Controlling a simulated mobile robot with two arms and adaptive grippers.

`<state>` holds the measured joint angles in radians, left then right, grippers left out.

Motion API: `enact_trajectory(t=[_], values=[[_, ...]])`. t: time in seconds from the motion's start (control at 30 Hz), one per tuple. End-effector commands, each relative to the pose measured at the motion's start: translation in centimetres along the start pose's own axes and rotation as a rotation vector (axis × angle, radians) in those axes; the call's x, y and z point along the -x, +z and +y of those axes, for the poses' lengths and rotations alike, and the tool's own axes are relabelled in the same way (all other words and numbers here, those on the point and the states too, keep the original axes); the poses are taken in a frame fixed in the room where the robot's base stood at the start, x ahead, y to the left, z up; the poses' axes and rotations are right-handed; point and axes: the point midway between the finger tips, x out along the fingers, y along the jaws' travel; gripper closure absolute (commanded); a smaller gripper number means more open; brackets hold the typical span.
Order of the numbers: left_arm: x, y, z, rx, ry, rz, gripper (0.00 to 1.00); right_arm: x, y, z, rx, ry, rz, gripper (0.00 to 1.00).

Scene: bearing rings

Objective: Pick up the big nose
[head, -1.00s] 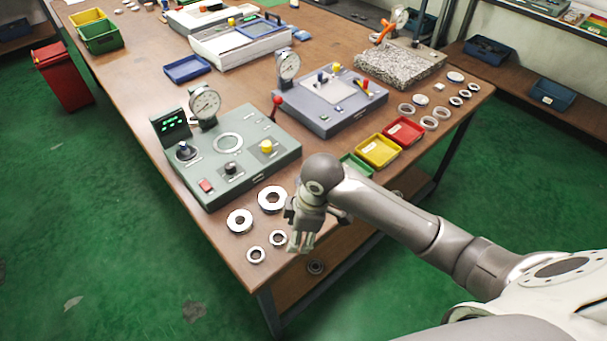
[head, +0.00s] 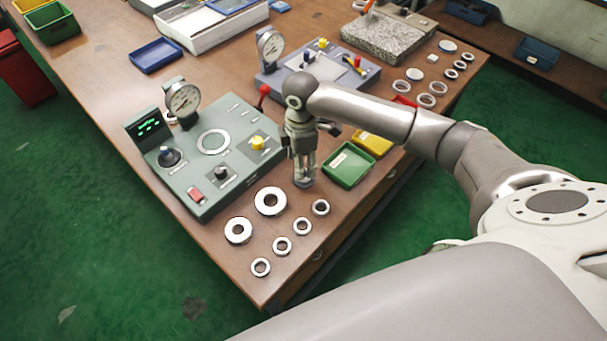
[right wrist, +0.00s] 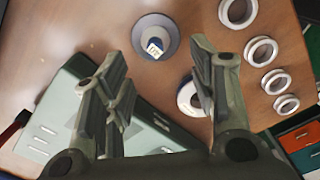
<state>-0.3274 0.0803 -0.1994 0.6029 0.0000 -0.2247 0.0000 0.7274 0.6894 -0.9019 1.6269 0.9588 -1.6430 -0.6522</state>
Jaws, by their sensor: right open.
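A round grey part with a small white label in its middle (right wrist: 158,35), which looks like the big nose, lies on the table in the right wrist view. It shows between and beyond the fingers. My right gripper (right wrist: 155,85) is open and empty above the table, pointing down. In the head view the right gripper (head: 303,180) is between the green tester and the green bin. A dark grey round shape shows at its fingertips there; I cannot tell whether it is the part or the fingertips. My left gripper is out of view.
Two large rings (head: 238,230) and several small rings (head: 282,246) lie at the table's near corner. The green tester (head: 212,160) with a dial gauge stands left of the gripper. A green bin (head: 348,165) stands close on its right.

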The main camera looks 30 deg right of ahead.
Motion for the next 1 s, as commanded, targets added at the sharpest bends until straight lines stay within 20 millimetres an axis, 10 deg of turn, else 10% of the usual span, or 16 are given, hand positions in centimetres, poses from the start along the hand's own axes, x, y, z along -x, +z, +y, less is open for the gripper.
enact_trajectory(t=[0.33,0.67,1.0], values=[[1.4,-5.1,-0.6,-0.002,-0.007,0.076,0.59,-4.5,0.7,0.2,0.0,-0.002,-0.002,0.47],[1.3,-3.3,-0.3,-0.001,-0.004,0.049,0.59,-5.2,0.7,0.2,0.001,0.001,-0.001,0.49],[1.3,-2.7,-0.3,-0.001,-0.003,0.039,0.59,-5.2,0.7,0.2,0.001,0.001,0.0,0.92]])
